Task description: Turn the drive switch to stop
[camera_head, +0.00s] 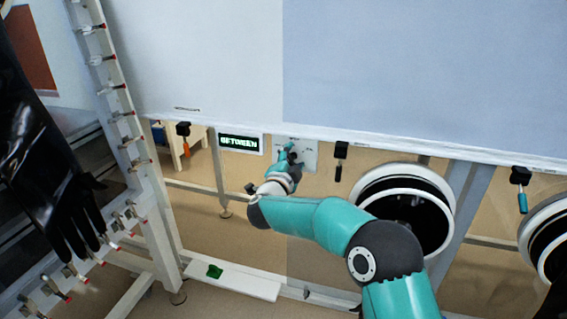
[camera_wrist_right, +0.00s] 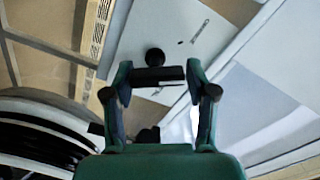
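The drive switch sits on a pale plate (camera_head: 309,152) below the front edge of the large panel. Its black handle (camera_wrist_right: 158,76) shows in the right wrist view as a dark bar with a round black knob (camera_wrist_right: 155,57) just beyond it. My right gripper (camera_head: 291,155) is at the plate and partly hides the switch. In the right wrist view its two fingers (camera_wrist_right: 160,74) meet both ends of the bar and appear shut on it. The bar lies askew to the plate's edges. A display (camera_head: 240,142) left of the switch reads BETWEEN. My left gripper is out of view.
A black glove (camera_head: 45,150) hangs at the far left beside a white frame with red-tipped clamps. Black clips (camera_head: 341,151) hang along the panel edge. A green item (camera_head: 214,271) lies on a low white ledge.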

